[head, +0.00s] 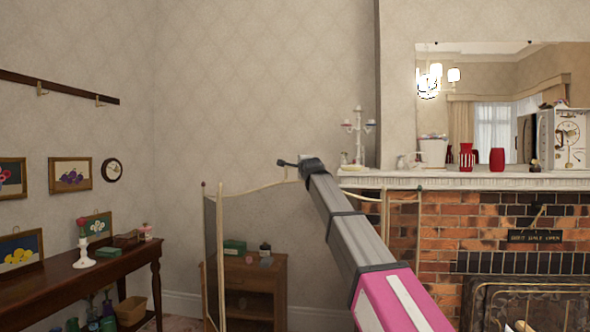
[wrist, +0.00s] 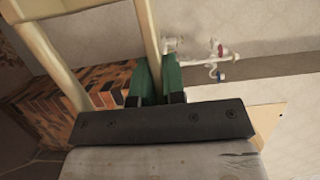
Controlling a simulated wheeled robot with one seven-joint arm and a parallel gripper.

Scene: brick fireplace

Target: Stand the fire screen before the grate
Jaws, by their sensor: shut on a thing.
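The fire screen (head: 221,255) is a folding screen with thin cream frames and see-through mesh panels. It stands upright in the head view, left of and partly in front of the brick fireplace. My gripper (head: 298,163) is at the top of its middle panel. In the wrist view, the green fingers of my gripper (wrist: 158,76) are shut on a cream bar of the screen (wrist: 148,35). My arm hides part of the screen's right side. The grate (head: 530,295) is at the lower right, partly cut off; the screen's feet are out of view.
A small wooden cabinet (head: 248,290) shows behind the screen. A dark wooden side table (head: 60,290) with ornaments stands along the left wall.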

